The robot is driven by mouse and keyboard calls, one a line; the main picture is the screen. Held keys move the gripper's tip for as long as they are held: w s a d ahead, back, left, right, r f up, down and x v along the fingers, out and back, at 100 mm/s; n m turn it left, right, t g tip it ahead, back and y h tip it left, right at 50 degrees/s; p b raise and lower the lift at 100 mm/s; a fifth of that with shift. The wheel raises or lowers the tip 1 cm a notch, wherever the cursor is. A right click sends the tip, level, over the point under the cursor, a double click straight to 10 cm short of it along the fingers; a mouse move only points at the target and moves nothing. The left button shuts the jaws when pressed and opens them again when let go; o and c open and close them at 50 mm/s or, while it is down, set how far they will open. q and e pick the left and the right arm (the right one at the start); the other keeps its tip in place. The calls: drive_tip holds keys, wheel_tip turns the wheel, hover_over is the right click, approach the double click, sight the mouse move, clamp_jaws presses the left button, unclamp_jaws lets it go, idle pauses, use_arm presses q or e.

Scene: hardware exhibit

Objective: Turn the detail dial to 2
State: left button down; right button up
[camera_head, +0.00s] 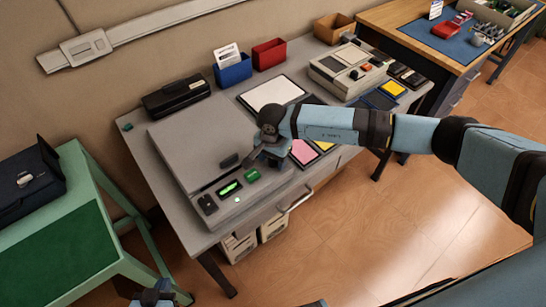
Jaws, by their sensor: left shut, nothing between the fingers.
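A grey flatbed machine (190,140) sits on the grey desk, with a control strip along its front edge. The strip holds a black switch-like part (207,204), a lit green display (229,188), a green button (252,175) and a small white light (237,199). A dark part (229,160) lies just behind the display. I cannot read any label, so I cannot tell which part is the detail dial; it may be hidden by my gripper. My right gripper (256,161) points down at the strip's right end, its fingers hard to make out. My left gripper (154,293) is shut and empty at the bottom edge, partly cut off.
A black device (176,95), a blue box (233,70) and a red box (269,54) stand at the back. A beige machine (345,70) and coloured pads (393,88) are to the right. A green table (70,235) stands at left. A drawer handle (297,199) sticks out below.

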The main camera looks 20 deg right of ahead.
drive_tip(key=c, duration=0.9)
drive_tip(key=shift+o, duration=0.2)
drive_tip(key=m+b, duration=0.2)
drive_tip(key=m, duration=0.1)
drive_tip(key=shift+f, duration=0.1)
drive_tip(key=m+b, duration=0.2)
drive_tip(key=m, duration=0.2)
drive_tip(key=shift+m, duration=0.3)
drive_tip(key=m+b, duration=0.1)
drive_tip(key=m, duration=0.1)
drive_tip(key=shift+m, duration=1.4)
drive_tip(key=shift+m+b, duration=0.4)
drive_tip(key=shift+m, duration=0.2)
